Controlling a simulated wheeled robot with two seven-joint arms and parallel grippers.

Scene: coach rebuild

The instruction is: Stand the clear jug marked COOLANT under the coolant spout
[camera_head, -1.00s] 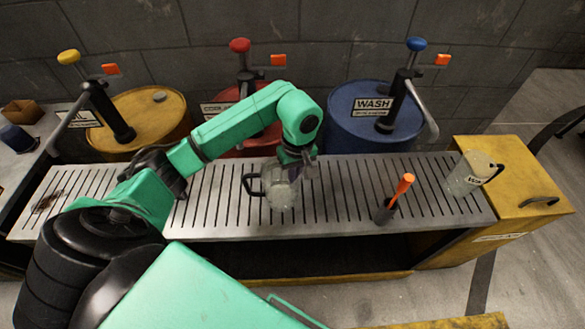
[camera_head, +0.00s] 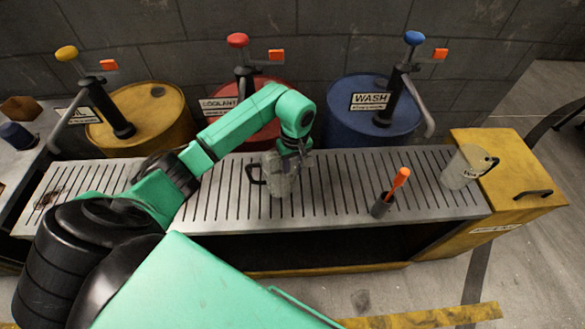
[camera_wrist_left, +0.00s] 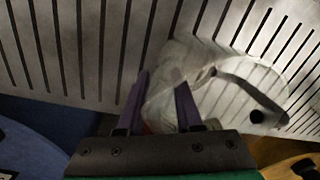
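A clear jug (camera_head: 280,182) with a dark handle at its left is at the middle of the slotted metal bench, in front of the red drum (camera_head: 262,128) labelled COOLANT. No marking on this jug is readable. My left gripper (camera_head: 292,158) is at its top right. In the left wrist view the fingers (camera_wrist_left: 158,100) stand with the blurred jug (camera_wrist_left: 168,75) between them, seemingly shut on it. I cannot tell whether its base touches the slats. The red-knobbed coolant pump (camera_head: 240,70) shows, but my arm hides its spout. My right gripper is out of view.
A second clear jug (camera_head: 461,168) stands at the bench's right end. A yellow drum (camera_head: 150,112) and a blue drum (camera_head: 372,118) flank the red one. The left slats (camera_head: 110,178) are mostly clear.

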